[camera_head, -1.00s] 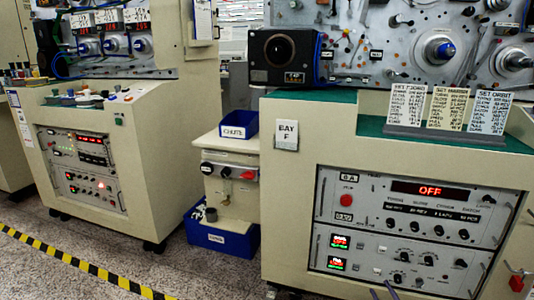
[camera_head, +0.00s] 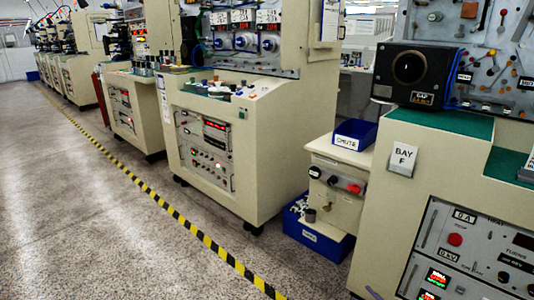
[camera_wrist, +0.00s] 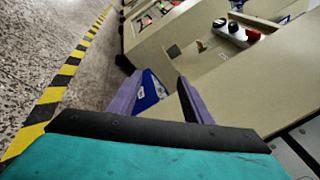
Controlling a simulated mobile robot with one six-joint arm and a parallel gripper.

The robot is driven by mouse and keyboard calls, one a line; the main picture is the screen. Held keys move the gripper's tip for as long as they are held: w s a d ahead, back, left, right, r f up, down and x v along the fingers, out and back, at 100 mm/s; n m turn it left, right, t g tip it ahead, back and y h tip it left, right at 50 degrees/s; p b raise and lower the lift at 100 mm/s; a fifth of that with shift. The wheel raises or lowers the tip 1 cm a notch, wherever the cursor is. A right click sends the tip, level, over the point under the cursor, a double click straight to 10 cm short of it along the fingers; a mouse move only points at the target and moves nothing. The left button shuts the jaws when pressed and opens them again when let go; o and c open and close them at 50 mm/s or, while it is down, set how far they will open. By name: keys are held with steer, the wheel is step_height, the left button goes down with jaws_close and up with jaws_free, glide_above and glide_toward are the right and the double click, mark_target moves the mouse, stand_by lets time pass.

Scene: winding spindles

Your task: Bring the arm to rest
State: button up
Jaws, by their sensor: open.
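My gripper (camera_wrist: 160,100) shows in the wrist view, with its two purple fingers apart and nothing between them. Beyond the fingers are a blue bin (camera_wrist: 150,90) low down and the beige side of a machine (camera_wrist: 240,85). In the head view the gripper does not clearly show; only a small purple tip is at the bottom edge. The bay F machine (camera_head: 420,185) stands at the right of the head view, with its sign facing out.
A small beige stand (camera_head: 335,190) with a blue chute bin (camera_head: 355,134) on top and a lower blue bin (camera_head: 320,240) sits between two machines. A row of machines (camera_head: 235,150) runs to the back left. Speckled floor with a yellow-black stripe (camera_head: 190,233) is clear at left.

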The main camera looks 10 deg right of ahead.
steer(key=a+r+n+g+y+p, duration=0.2)
steer(key=a+n+g+y+p, duration=0.4)
steer(key=a, duration=1.9)
steer(key=s+a+n+g+p, duration=0.25)
steer(key=s+a+g, duration=0.25)
steer(key=a, duration=0.3)
steer(key=s+a+n+g+p, duration=0.25)
steer(key=s+a+g, duration=0.2)
steer(key=a, duration=0.25)
steer(key=s+a+n+g+h+p, duration=0.2)
steer(key=s+n+g+h, duration=0.15)
steer(key=s, duration=0.45)
steer(key=s+a+n+g+h+p, duration=0.2)
steer(key=s+a+n+g+p, duration=0.15)
steer(key=s, duration=0.55)
steer(key=s+d+n+h, duration=0.2)
steer(key=s+d+h, duration=0.1)
steer(key=d, duration=0.3)
steer(key=s+d+n+h, duration=0.2)
steer(key=s+d+h, duration=0.1)
steer(key=d, duration=0.4)
steer(key=shift+d+r+h, duration=0.2)
steer(key=shift+d+h, duration=0.05)
steer(key=shift+h, duration=0.4)
steer(key=shift+g, duration=0.25)
